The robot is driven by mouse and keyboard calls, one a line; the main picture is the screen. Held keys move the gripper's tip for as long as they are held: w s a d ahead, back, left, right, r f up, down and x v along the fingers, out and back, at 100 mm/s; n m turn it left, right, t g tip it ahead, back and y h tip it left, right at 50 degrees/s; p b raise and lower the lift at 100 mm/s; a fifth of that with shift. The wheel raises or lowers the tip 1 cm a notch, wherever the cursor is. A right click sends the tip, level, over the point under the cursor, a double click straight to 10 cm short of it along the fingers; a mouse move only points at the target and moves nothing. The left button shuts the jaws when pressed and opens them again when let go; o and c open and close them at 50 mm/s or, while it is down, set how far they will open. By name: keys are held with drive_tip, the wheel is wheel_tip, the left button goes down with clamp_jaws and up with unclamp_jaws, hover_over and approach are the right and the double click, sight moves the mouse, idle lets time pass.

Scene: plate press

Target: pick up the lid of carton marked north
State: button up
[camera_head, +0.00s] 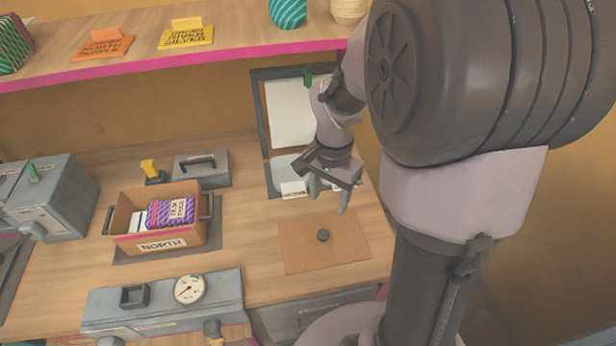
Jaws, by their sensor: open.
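The carton marked north (158,245) is an open brown box on a dark mat, with dark side handles and a white "NORTH" label on its front. Purple striped packs and white items lie inside it. A flat brown lid (345,253) with a round dark knob (323,235) lies on the counter to the right of the carton. My gripper (327,197) is open and empty. It points down and appears above the far edge of the lid, apart from the knob. The exact height is hard to tell.
A grey press unit with a dial gauge (188,289) stands at the front. A grey box (202,168) with a handle and a yellow stamp (152,169) stand behind the carton. A grey machine (50,195) is at left. A pink-edged shelf (160,60) runs along the back.

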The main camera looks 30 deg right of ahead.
drive_tip(key=b, duration=0.4)
hover_over(323, 234)
wheel_tip(323, 234, down, 10)
drive_tip(key=shift+s+r, duration=0.1)
wheel_tip(323, 234, down, 5)
drive_tip(key=shift+f+b, duration=0.15)
drive_tip(key=shift+b, duration=1.1)
drive_tip(key=shift+r, duration=0.2)
clamp_jaws()
